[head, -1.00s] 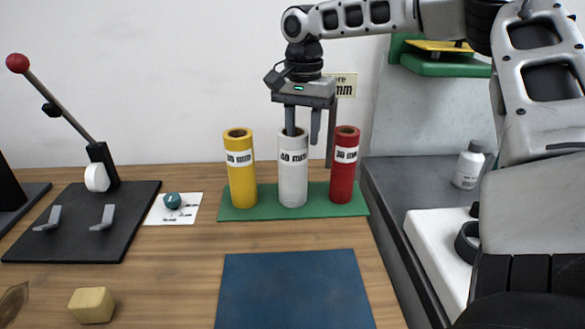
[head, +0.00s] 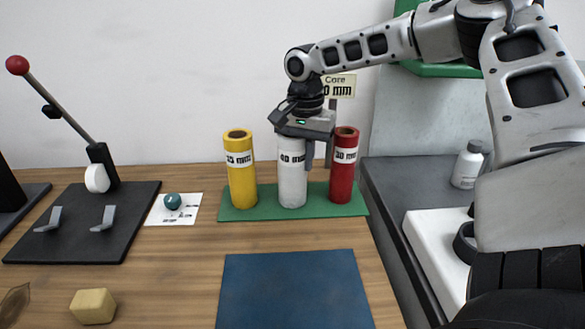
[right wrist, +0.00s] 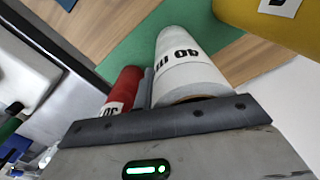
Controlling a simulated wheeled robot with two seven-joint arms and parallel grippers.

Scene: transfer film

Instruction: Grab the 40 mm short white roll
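The white roll (head: 291,182), labelled 40 mm, stands upright on a green base (head: 234,214) between a yellow roll (head: 241,180) and a red roll (head: 343,178). My right gripper (head: 303,160) is lowered over its top, slightly tilted. One finger hangs outside the roll's right side, between it and the red roll. The other finger is hidden at the roll's top, so whether the fingers are closed on it is unclear. In the right wrist view the white roll (right wrist: 186,62) lies close beyond the gripper, beside the red roll (right wrist: 124,88). My left gripper is not in view.
A sign (head: 339,86) on a post stands behind the rolls. A blue mat (head: 293,290) lies bare in front. A black lever device (head: 90,235) with a red knob is at left. A yellow block (head: 93,306) sits near the front. A grey counter (head: 400,190) holds a bottle (head: 467,165).

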